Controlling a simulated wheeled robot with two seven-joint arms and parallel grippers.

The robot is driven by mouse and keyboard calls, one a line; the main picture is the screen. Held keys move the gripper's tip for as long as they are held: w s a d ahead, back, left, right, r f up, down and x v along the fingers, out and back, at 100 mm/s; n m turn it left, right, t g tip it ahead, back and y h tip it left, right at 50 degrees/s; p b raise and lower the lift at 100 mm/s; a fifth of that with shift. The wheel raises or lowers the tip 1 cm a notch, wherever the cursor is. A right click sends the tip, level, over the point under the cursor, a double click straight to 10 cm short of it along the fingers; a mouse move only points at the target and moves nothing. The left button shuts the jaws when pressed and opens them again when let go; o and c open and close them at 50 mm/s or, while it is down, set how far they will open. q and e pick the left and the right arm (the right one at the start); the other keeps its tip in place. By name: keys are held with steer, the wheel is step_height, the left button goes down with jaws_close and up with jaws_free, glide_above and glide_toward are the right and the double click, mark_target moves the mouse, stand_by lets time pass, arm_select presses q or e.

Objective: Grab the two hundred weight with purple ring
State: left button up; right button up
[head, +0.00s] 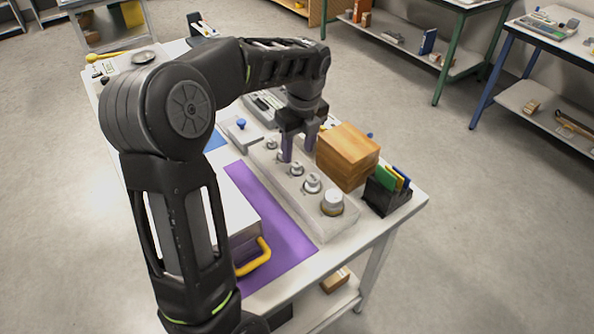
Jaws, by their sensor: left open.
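Several silver weights stand in a row in a pale block on the white table, from a small one (271,144) at the far end to the largest (332,201) at the near end. The largest has a yellowish band at its base. Between them stand a middle weight (296,170) and a larger one (312,183). I cannot make out a purple ring on any weight. My left gripper (298,150) points down over the far half of the row, open, its purplish fingers apart. One finger partly hides a small weight (281,157). My right gripper is out of view.
A wooden box (347,156) stands close right of the gripper. A black holder (386,196) with coloured cards is at the table's right corner. A purple mat (280,226) lies left of the block, with a yellow handle (254,258) over it. My left arm hides much of the table's left.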

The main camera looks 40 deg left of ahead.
mark_target(297, 164)
arm_select(q)
steer(key=f, duration=0.5)
steer(key=shift+w+a+p, duration=0.1)
steer(key=shift+a+p, duration=0.1)
steer(key=shift+p, duration=0.1)
jaws_close()
stand_by(0.6)
